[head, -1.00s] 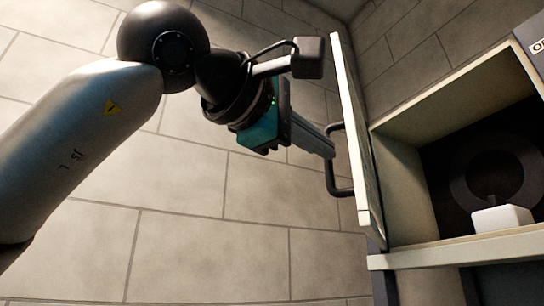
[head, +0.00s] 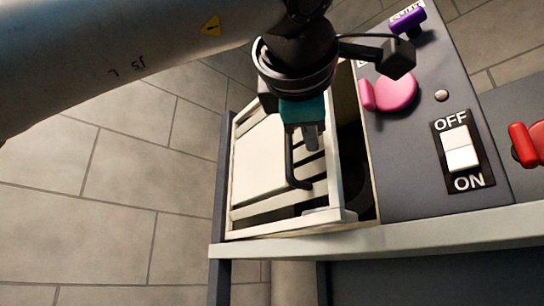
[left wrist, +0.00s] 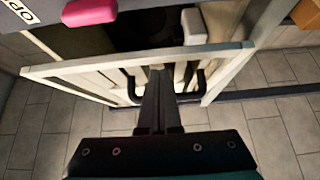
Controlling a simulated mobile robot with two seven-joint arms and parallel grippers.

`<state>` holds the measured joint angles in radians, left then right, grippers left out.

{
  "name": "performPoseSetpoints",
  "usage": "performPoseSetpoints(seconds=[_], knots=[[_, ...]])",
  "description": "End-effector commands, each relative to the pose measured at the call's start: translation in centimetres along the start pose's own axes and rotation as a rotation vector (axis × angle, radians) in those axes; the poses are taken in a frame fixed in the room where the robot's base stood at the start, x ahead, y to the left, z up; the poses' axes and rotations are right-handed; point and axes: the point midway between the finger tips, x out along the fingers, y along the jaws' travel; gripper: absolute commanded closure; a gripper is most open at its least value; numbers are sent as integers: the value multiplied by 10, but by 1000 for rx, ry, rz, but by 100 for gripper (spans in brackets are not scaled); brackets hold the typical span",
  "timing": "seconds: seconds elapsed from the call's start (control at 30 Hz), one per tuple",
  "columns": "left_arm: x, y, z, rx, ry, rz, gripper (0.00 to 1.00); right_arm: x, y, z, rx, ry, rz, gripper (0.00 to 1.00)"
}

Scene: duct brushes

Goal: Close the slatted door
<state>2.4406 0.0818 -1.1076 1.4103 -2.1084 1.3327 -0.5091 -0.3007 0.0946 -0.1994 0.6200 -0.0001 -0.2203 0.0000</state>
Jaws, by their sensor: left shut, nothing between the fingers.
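The slatted door (head: 262,165) is a cream frame with slats and a dark bar handle (head: 290,170). It stands ajar in the head view, with a dark gap between its right edge and the cabinet opening. My left gripper (head: 312,145) is shut and empty, in front of the door beside the handle. In the left wrist view the closed fingers (left wrist: 158,90) lie between the two handle legs (left wrist: 201,82), close to the door frame (left wrist: 130,63); contact is unclear. My right gripper is out of view.
Right of the door is a grey panel with a pink knob (head: 396,92), a purple knob (head: 408,20), a white OFF/ON switch (head: 460,150) and a red part (head: 524,146). A pale ledge (head: 400,237) runs below. A white block (left wrist: 194,26) sits inside the cabinet.

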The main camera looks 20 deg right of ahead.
Motion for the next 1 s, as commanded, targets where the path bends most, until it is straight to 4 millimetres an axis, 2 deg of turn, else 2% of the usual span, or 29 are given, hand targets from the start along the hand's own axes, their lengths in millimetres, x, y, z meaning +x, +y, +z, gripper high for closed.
performPoseSetpoints(seconds=[0.43, 0.87, 1.0], knots=[[12, 0, 8, -1, -1, 0, 100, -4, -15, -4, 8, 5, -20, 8], [11, 0, 7, -1, -1, 0, 100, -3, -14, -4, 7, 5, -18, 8], [6, -1, 0, -2, -3, 1, 100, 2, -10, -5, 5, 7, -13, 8]])
